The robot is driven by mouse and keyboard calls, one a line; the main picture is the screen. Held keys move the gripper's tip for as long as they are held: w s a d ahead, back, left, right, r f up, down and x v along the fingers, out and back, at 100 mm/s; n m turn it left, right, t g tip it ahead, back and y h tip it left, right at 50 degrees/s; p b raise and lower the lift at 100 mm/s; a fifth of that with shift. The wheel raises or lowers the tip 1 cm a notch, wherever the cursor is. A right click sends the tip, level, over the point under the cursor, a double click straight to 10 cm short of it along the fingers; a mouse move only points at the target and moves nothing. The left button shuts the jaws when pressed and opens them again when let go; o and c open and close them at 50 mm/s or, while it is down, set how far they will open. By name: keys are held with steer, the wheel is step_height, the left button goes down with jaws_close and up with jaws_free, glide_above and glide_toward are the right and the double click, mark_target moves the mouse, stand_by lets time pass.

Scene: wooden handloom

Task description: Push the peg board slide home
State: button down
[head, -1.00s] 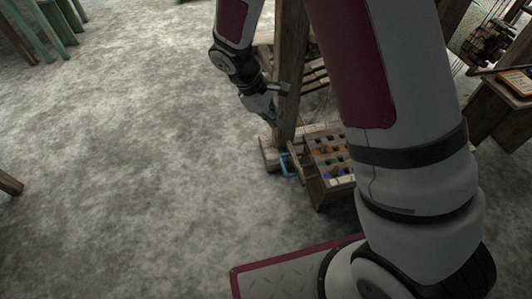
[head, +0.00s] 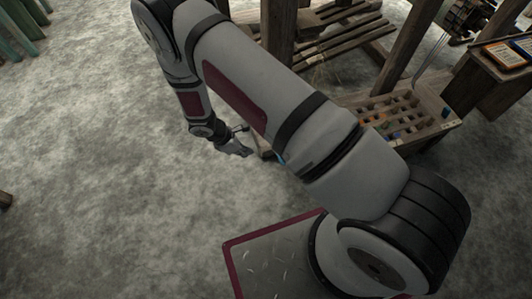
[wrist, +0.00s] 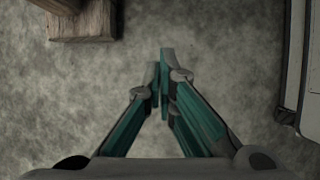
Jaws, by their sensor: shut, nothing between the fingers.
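The peg board (head: 436,128) is a wooden box with rows of holes and several coloured pegs, right of centre in the head view, beside the loom frame. My arm covers its near left part. A small sliver of a light blue handle (head: 280,160) shows at the arm's edge; the rest of the slide is hidden, so I cannot tell how far it is out. My gripper (head: 243,152) is low over the floor, left of the blue sliver and apart from the peg board. In the wrist view its teal fingers (wrist: 160,70) are together, with only floor beyond them.
Loom posts and a slatted frame (head: 345,40) stand behind the peg board. A wooden foot (wrist: 85,22) shows at the wrist view's upper left. A side bench (head: 495,80) stands at the right. The floor (head: 90,180) on the left is open.

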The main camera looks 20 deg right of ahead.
steer(key=d+f+b, duration=0.4)
steer(key=d+f, duration=0.4)
steer(key=shift+d, duration=0.2)
stand_by(0.4)
steer(key=shift+d, duration=0.1)
steer(key=d, duration=0.6)
steer(key=shift+s+d, duration=0.2)
steer(key=shift+s, duration=0.1)
steer(key=shift+f, duration=0.1)
